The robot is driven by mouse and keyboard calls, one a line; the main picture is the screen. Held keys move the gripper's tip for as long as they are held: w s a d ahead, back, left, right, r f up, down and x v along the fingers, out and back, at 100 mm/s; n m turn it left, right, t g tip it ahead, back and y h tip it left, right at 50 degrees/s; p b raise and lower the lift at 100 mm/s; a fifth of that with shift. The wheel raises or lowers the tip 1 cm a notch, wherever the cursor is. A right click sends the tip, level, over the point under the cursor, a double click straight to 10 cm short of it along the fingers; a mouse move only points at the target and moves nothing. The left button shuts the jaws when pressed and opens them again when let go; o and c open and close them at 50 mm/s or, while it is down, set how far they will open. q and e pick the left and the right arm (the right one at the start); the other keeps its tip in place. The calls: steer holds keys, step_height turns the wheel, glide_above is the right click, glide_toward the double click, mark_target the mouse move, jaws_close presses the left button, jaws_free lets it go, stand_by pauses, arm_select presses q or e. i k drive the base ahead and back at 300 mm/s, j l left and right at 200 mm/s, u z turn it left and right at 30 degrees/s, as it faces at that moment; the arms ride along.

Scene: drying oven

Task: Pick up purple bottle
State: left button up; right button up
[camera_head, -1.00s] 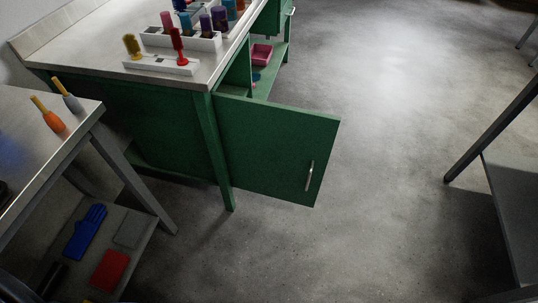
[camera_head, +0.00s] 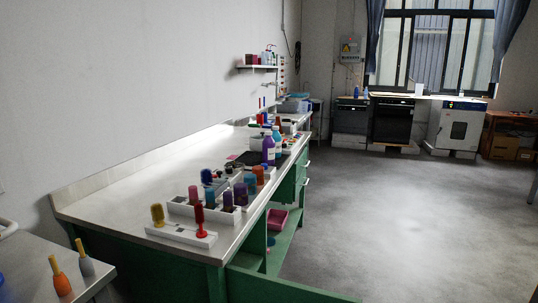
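A purple bottle (camera_head: 268,150) with a white cap stands upright on the long white-topped bench (camera_head: 110,203), toward its far half. A blue bottle (camera_head: 277,139) stands right behind it, close or touching. Neither of my grippers shows in the head view.
White racks (camera_head: 182,206) with coloured brushes stand on the bench's near part. A green cabinet door (camera_head: 285,290) hangs open into the floor space. A side table with orange and grey brushes (camera_head: 61,277) is at lower left. The floor (camera_head: 370,215) to the right is clear.

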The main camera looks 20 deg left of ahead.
mark_target(268, 143)
steer(key=i+l+u, duration=0.35)
steer(key=u, duration=0.15)
steer(key=i+l+u, duration=0.45)
steer(key=k, duration=0.1)
